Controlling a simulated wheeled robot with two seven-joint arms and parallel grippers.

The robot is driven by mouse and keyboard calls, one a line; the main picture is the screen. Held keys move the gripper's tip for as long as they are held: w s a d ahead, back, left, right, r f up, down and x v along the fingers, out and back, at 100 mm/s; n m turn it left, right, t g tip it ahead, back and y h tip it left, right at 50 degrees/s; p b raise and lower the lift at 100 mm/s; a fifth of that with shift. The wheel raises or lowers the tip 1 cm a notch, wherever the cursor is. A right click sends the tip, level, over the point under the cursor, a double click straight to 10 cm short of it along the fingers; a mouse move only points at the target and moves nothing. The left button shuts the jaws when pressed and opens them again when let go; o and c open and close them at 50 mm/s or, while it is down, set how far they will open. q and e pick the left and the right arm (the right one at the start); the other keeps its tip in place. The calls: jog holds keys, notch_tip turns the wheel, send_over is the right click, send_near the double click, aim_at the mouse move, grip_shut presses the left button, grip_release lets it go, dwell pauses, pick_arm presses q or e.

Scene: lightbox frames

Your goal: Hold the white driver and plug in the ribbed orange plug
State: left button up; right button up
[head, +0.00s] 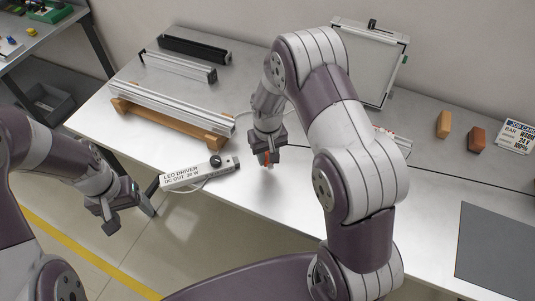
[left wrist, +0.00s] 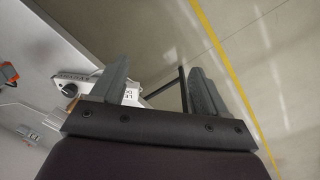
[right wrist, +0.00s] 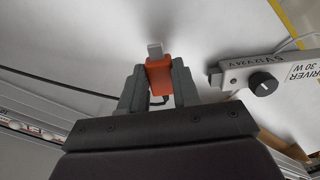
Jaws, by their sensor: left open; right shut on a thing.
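The white LED driver (head: 188,178) lies on the table near the front edge, its label up and a black knob near its dark socket end. It also shows in the right wrist view (right wrist: 295,72), and partly behind a finger in the left wrist view (left wrist: 131,96). My right gripper (head: 266,158) is shut on the orange plug (right wrist: 159,77), whose pale metal tip points away from the fingers. The plug is apart from the driver's socket end, to its right in the head view. My left gripper (head: 132,214) is open and empty, left of the driver, beyond the table edge.
An aluminium profile on a wooden stand (head: 172,115) lies behind the driver. Further profiles (head: 180,66) lie at the back left. A framed panel (head: 366,62), two small blocks (head: 443,124), a label card (head: 517,137) and a grey mat (head: 497,243) are to the right.

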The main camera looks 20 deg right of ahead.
pick_arm(q)
jog(key=w+d+f+m+h, duration=0.25)
jog(key=w+f+m, duration=0.3)
jog(key=w, duration=0.35)
pick_arm(e)
jog(key=shift+w+f, duration=0.15)
jog(key=shift+w, duration=0.3)
jog(key=shift+s, duration=0.35)
pick_arm(q)
jog(key=m+h, duration=0.2)
jog(key=m, duration=1)
send_near(180, 175)
jog(key=shift+y, duration=0.35)
jog(key=x, duration=0.9)
jog(key=shift+d+f, duration=0.15)
jog(key=shift+d, duration=0.3)
jog(key=shift+c, duration=1)
